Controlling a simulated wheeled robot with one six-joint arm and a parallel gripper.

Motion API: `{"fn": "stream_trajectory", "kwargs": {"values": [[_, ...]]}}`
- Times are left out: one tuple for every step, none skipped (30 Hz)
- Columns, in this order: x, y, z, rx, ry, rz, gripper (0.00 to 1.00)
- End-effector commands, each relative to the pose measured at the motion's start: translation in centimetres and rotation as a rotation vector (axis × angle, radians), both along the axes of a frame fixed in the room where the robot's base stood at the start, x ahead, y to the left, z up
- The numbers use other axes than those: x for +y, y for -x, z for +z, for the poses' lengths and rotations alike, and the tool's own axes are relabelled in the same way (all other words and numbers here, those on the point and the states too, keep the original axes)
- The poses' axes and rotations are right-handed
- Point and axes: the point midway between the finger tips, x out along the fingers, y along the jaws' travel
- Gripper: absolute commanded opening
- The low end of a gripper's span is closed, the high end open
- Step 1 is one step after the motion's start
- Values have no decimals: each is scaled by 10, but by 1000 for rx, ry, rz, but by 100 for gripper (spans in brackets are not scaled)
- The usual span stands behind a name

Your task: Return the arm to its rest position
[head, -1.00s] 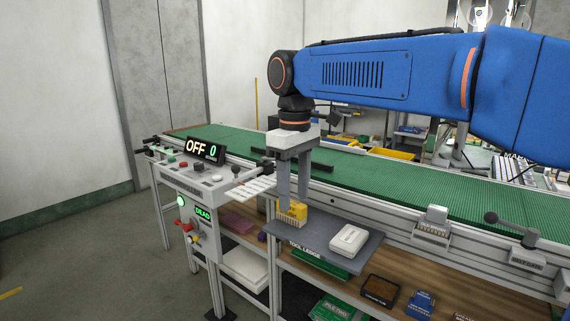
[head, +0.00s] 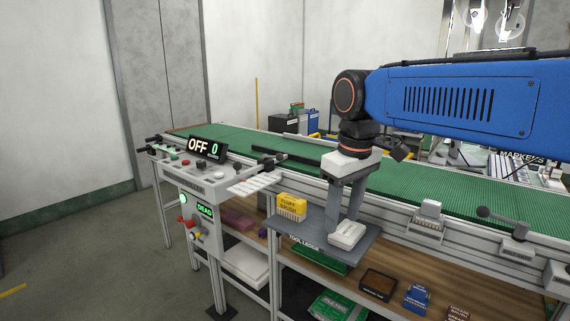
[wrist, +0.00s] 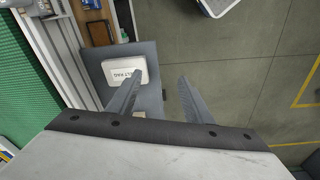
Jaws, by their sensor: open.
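My gripper (head: 342,220) is open, with its two grey fingers pointing down over the right part of the grey tool ledge (head: 310,226). Nothing is held between the fingers. In the wrist view, the fingers of my gripper (wrist: 160,80) stand apart. A white pad (head: 346,234) lies on the ledge close to the fingertips; I cannot tell whether they touch. The pad also shows beside the left finger in the wrist view (wrist: 125,72). A yellow brush block (head: 291,207) stands on the ledge to the left, clear of the fingers.
A green conveyor belt (head: 420,180) runs behind the ledge. A control panel (head: 194,172) reading OFF 0 stands at the left. A lever (head: 500,220) and small holders sit along the belt's front rail. A lower wooden shelf (head: 345,277) holds several small boxes. Floor at left is open.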

Motion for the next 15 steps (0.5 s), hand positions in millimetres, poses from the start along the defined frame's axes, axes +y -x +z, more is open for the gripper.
{"fn": "stream_trajectory", "kwargs": {"values": [[-16,10,-5,-17,-8,-39,46],[-25,15,-10,-25,-13,-62,46],[-35,23,-16,-38,-20,-95,46],[-44,28,-20,-49,-25,-119,46],[-51,34,-25,-59,-30,-141,46],[-61,41,-32,-72,-36,-175,46],[-68,47,-37,-81,-41,-198,46],[-75,53,-43,-91,-46,-221,46],[-84,61,-50,-104,-52,-253,46],[-91,67,-56,-116,-57,-277,46],[-97,74,-61,-125,-61,-299,46],[-105,82,-70,-139,-67,-331,46],[-111,88,-76,-149,-72,-354,46],[-117,94,-82,-160,-76,-378,46],[-124,103,-91,-174,-82,-409,46]]}}
